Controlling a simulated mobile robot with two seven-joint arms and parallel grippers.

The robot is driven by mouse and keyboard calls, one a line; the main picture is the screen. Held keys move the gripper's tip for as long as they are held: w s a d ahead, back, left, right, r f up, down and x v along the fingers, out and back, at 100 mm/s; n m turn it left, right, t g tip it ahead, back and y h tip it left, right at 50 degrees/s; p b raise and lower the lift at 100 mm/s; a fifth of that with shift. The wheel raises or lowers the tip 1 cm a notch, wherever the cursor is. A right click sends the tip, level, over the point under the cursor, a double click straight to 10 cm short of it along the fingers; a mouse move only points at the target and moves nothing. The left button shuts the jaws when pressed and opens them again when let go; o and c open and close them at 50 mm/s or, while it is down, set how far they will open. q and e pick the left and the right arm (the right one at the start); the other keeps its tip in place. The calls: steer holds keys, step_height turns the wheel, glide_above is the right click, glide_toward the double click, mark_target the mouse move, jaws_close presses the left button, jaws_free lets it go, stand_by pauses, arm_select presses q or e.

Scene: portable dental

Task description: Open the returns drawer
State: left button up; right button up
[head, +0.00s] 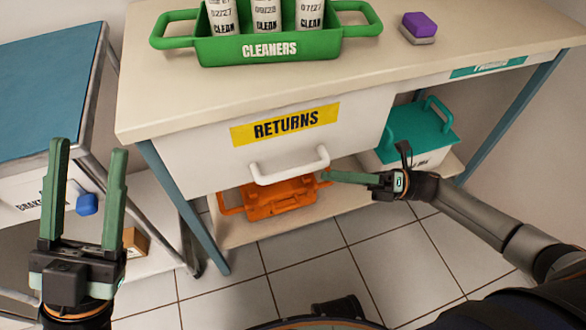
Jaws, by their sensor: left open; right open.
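The returns drawer (212,158) is a white front under the beige tabletop, with a yellow RETURNS label (285,124). It looks closed, flush with the table frame. Its white bar handle (290,168) is on the lower part of the front. My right gripper (328,175) comes in from the right, with its green fingertips just right of the handle's right end; I cannot tell whether they touch it. It is open, its fingers seen nearly edge-on. My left gripper (88,165) is open, empty and pointing up at the left, well away from the drawer.
A green CLEANERS caddy (345,48) with bottles and a purple sponge (419,26) are on the tabletop. An orange case (262,203) and a teal-lidded box (418,130) sit on the lower shelf. A blue-topped cart (45,85) stands left. The tiled floor in front is clear.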

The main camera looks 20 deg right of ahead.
mark_target(295, 168)
steer(key=x, duration=0.9)
jaws_close()
stand_by(1.2)
